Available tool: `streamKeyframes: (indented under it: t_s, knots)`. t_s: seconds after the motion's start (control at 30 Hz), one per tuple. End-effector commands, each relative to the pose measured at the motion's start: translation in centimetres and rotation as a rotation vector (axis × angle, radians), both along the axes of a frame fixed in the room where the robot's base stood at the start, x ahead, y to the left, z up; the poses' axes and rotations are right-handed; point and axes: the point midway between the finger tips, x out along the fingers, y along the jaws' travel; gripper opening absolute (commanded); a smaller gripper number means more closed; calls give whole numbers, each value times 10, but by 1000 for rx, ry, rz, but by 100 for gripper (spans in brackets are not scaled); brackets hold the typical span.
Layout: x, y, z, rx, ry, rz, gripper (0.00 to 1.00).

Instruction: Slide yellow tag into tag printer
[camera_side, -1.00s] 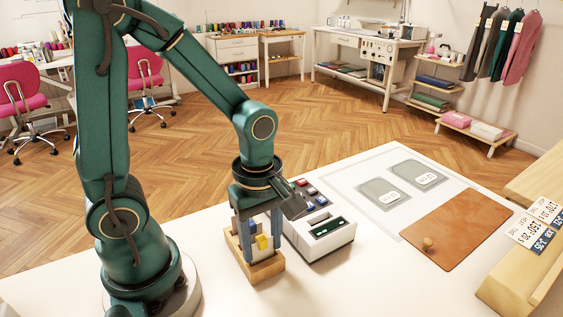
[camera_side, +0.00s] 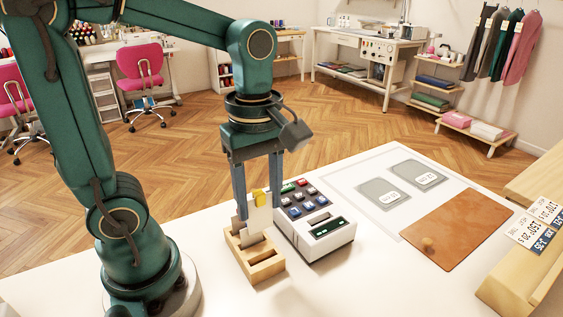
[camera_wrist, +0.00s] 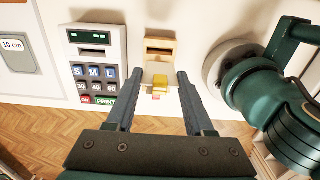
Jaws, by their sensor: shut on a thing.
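My gripper (camera_side: 256,215) is shut on the yellow tag (camera_side: 260,199), a whitish plate with a yellow block on it. The tag is upright above the wooden holder (camera_side: 262,268); its lower edge looks near the holder's top, and I cannot tell if it is fully clear. In the wrist view the yellow block (camera_wrist: 160,85) shows between the two fingers (camera_wrist: 159,88). The tag printer (camera_side: 322,232), white with colored keys, a dark display and a slot, stands right of the holder. In the wrist view the printer (camera_wrist: 75,62) is at left.
A wooden rack (camera_side: 510,285) with printed cards stands at the right edge.

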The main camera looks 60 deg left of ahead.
Motion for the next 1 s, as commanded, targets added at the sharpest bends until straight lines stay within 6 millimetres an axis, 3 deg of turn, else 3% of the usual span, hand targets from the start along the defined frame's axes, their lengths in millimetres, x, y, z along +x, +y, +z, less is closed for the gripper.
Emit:
streamKeyframes:
  t_s: [0.17,0.37,0.5,0.7,1.0]
  knots:
    - [14,0,16,0,-2,-1,2]
    - [56,2,26,0,2,-2,2]
    - [88,3,25,0,4,-2,2]
    - [121,5,13,0,4,-1,2]
    - [128,6,-8,0,2,1,2]
